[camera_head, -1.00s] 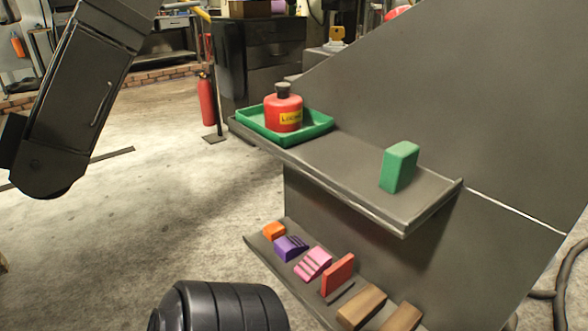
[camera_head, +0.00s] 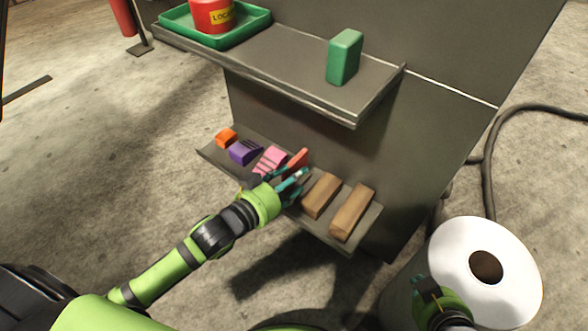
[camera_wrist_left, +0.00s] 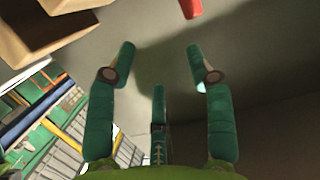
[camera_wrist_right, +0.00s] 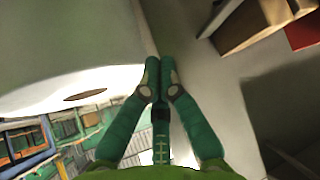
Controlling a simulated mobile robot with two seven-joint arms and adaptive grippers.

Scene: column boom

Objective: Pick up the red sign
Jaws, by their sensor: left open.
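The red sign (camera_head: 298,159) is a thin upright red plate on the lower shelf. It stands between a pink block and the wooden blocks. My left gripper (camera_head: 287,179) is at the shelf's front, close by the sign, and its fingers partly hide the sign's lower part. In the left wrist view the left gripper (camera_wrist_left: 160,52) is open with nothing between its fingertips. A red piece, likely the sign (camera_wrist_left: 191,8), shows at that view's top edge, beyond the fingertips. My right gripper (camera_wrist_right: 160,65) has its fingertips together and holds nothing. It is beside a large white roll.
The lower shelf (camera_head: 330,234) also holds orange (camera_head: 226,138), purple (camera_head: 245,151) and pink (camera_head: 270,160) blocks and two wooden blocks (camera_head: 352,211). Above it, the upper shelf (camera_head: 290,65) overhangs with a green block (camera_head: 345,57) and green tray (camera_head: 176,27). The white roll (camera_head: 515,262) stands at lower right.

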